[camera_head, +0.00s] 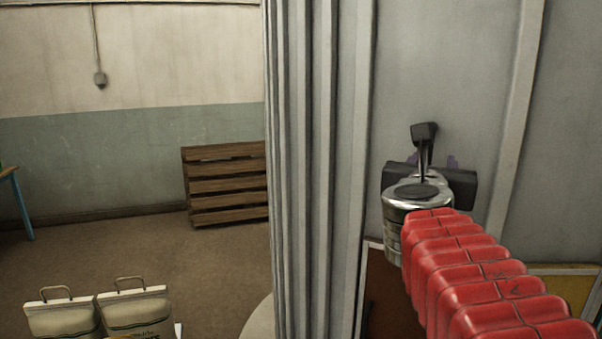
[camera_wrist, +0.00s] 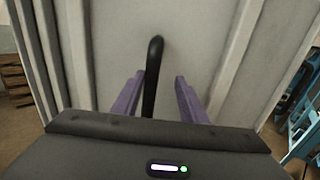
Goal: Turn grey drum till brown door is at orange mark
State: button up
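The grey drum (camera_head: 318,150) fills the right half of the head view, with upright ribs and flat panels. It also fills the middle of the wrist view (camera_wrist: 200,45). A black handle (camera_head: 424,140) stands out from it and shows as a black bar in the wrist view (camera_wrist: 153,75). My gripper (camera_wrist: 158,95) is open, its purple fingers on either side of the bar, nearer on the left, with a gap on the right. Low on the drum, a brown panel (camera_head: 388,295) in a pale frame, perhaps the brown door, is partly hidden by my arm. I see no orange mark.
A yellowish panel (camera_head: 572,286) shows low at the right. Two pale sacks with handles (camera_head: 62,318) (camera_head: 135,309) stand at the lower left. A slatted wooden pallet (camera_head: 226,185) leans at the back wall. Blue framework (camera_wrist: 296,120) stands right in the wrist view.

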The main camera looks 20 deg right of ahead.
jog(key=v, duration=1.2)
dwell(0.7)
jog(key=w+a+f+m+g+y, duration=0.1)
jog(key=a+f+m+g+y, duration=0.15)
jog(key=f+m, duration=0.65)
jog(key=w+a+f+m+g+y, duration=0.1)
jog(key=a+f+m+y, duration=0.25)
jog(key=f+m, duration=0.55)
jog(key=a+f+m+g+y, duration=0.2)
jog(key=a+f+m+y, duration=0.5)
jog(key=a+f, duration=0.6)
jog(key=shift+s+a+f+m+y, duration=0.2)
jog(key=shift+a+m+y, duration=0.25)
jog(key=shift+a, duration=0.6)
